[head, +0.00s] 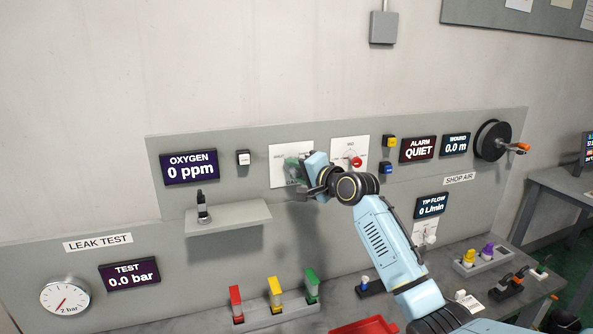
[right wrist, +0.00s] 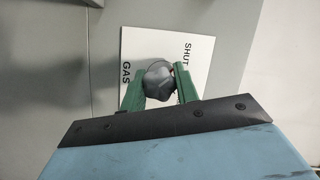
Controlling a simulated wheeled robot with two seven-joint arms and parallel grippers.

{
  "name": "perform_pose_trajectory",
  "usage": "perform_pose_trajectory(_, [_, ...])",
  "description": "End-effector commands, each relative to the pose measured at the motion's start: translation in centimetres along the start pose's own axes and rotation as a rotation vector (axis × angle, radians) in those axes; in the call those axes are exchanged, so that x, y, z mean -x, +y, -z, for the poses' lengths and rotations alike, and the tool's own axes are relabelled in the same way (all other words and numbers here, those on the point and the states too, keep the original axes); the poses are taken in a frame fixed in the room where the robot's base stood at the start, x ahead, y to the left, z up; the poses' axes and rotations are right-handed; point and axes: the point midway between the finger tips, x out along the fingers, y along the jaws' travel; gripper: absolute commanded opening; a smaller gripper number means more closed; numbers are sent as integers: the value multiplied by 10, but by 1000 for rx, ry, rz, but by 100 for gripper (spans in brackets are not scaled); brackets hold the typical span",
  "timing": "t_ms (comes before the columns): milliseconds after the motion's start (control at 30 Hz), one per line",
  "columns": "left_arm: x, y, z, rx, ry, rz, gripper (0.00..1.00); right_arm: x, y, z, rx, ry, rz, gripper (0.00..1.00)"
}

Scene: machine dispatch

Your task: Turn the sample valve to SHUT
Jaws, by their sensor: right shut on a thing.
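The sample valve is a dark grey knob (right wrist: 158,80) on a white plate (right wrist: 137,42) fixed to the grey panel. In the right wrist view, SHUT is printed near the plate's right edge and GAS near its lower left. The plate (head: 279,154) also shows in the head view, where my arm partly covers it and hides the knob. My right gripper (right wrist: 159,83) has its green fingers on both sides of the knob and is shut on it. It also shows in the head view (head: 294,166). The knob's exact pointing direction cannot be told. My left gripper is not in view.
A second white plate with a red knob (head: 355,161) sits just right of my gripper. A grey shelf (head: 232,217) holding a small dark device (head: 202,206) juts out at lower left. Red, yellow and green levers (head: 275,294) and a red tray (head: 365,327) stand below.

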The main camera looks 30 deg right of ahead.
Motion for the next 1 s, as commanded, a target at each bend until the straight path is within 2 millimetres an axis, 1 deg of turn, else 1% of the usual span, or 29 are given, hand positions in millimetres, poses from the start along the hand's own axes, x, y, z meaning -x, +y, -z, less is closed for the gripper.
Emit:
perform_pose_trajectory(33, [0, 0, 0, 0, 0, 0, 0, 0, 1, 0, 2, 0, -3, 8])
perform_pose_trajectory(67, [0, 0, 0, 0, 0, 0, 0, 0, 1, 0, 2, 0, -3, 34])
perform_pose_trajectory(200, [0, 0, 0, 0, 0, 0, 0, 0, 1, 0, 1, -1, -2, 52])
perform_pose_trajectory(500, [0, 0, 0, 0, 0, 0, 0, 1, 0, 0, 0, 0, 0, 52])
perform_pose_trajectory(633, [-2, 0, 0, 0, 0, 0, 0, 8, 1, 0, 1, 0, 0, 52])
perform_pose_trajectory(767, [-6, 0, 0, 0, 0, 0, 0, 26, 2, -1, 3, 0, 0, 52])
perform_pose_trajectory(1000, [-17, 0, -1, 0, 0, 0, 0, 72, 3, 0, 4, 1, -1, 52])
